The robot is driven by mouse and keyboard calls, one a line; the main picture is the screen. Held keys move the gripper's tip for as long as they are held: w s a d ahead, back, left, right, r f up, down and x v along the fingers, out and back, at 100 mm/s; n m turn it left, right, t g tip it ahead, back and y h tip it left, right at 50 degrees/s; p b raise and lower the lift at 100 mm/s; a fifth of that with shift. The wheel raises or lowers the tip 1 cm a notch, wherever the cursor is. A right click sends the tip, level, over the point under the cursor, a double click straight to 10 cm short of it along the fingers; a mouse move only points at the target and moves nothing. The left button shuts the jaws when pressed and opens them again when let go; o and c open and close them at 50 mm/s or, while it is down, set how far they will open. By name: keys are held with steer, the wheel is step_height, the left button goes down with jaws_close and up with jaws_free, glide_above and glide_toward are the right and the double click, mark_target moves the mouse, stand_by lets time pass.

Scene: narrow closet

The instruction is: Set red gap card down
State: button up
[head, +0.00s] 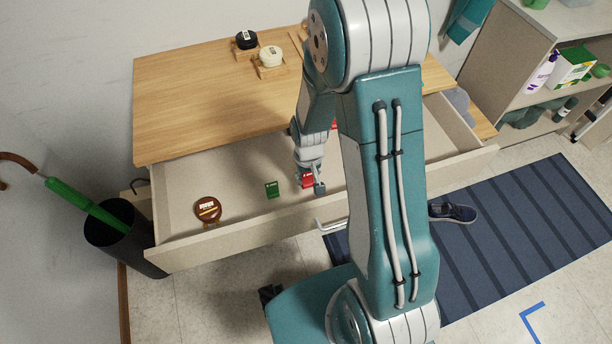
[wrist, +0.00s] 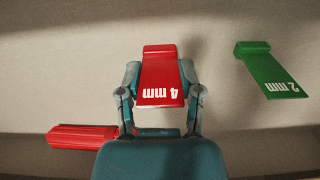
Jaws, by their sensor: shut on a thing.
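The red gap card (wrist: 160,75), marked "4 mm", is between the two fingers of my gripper (wrist: 158,80) in the wrist view. My gripper is shut on it. In the head view my gripper (head: 309,185) is low inside the open drawer (head: 240,170), near its front wall, with the red card (head: 307,180) at its tip. I cannot tell whether the card touches the drawer floor. A green card (wrist: 268,68), marked "2 mm", lies apart from it; it also shows left of my gripper in the head view (head: 272,189).
A red ridged object (wrist: 80,137) lies near my gripper in the wrist view. A brown round item (head: 207,208) lies at the drawer's left. The wooden top (head: 190,100) bears black (head: 246,40) and cream (head: 271,56) round items. My arm hides the drawer's middle.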

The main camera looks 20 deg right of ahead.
steer(key=shift+d, duration=0.3)
steer(key=shift+a+f, duration=0.15)
steer(key=shift+f, duration=0.05)
steer(key=o, duration=0.7)
steer(key=shift+a, duration=0.3)
steer(key=shift+o, duration=0.2)
steer(key=shift+d, duration=0.1)
steer(key=shift+d+r, duration=0.1)
steer(key=shift+d, duration=0.05)
steer(key=shift+r, duration=0.2)
step_height(320, 180, up, 12)
steer(key=shift+r, duration=0.2)
steer(key=s+r+t, duration=0.5)
steer(key=s+r, duration=0.9)
steer(key=r, duration=0.4)
steer(key=shift+s+r+t, duration=0.25)
steer(key=shift+r+t, duration=0.05)
